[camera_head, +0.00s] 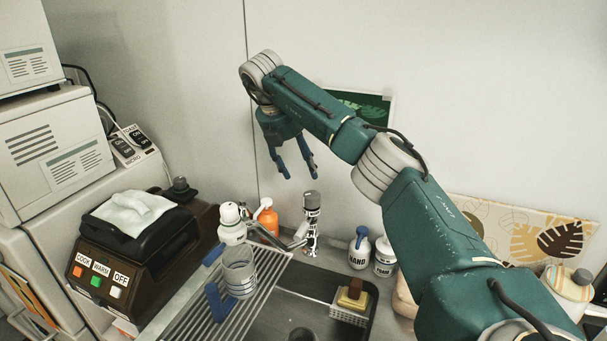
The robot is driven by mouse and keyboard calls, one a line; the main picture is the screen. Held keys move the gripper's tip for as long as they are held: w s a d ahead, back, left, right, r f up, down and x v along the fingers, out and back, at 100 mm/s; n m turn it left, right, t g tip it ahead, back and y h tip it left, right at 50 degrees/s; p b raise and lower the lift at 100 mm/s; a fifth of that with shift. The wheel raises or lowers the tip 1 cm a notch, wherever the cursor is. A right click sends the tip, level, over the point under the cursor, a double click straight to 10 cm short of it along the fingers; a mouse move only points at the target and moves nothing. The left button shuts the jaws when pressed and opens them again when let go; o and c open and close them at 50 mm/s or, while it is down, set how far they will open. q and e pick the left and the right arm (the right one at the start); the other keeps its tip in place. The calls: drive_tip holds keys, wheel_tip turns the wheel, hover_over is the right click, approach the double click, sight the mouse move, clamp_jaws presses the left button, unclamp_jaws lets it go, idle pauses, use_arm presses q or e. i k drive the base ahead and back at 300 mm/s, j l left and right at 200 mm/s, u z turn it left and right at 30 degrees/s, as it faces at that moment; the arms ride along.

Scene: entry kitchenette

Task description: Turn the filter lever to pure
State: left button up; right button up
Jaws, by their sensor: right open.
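A white filter unit (232,224) with a rounded top sits at the end of the metal faucet spout (268,236) by the sink. Its lever is too small to make out, and its setting cannot be read. The faucet body (311,222), dark on top with small markings below, stands at the back of the sink. My right gripper (298,171) points down, open and empty, above and behind the faucet and apart from it. Its two dark blue fingers are spread. My left gripper is not in view.
A grey ribbed cup (239,272) is below the filter at a wire rack (263,284) with blue end pieces. An orange bottle (267,217) stands behind the filter. Soap bottles (359,248) and a sponge holder (350,300) are to the right. A dark appliance (125,260) is left.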

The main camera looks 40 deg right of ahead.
sight(211, 259)
drive_tip(key=k+j, duration=1.2)
drive_tip(key=j, duration=0.2)
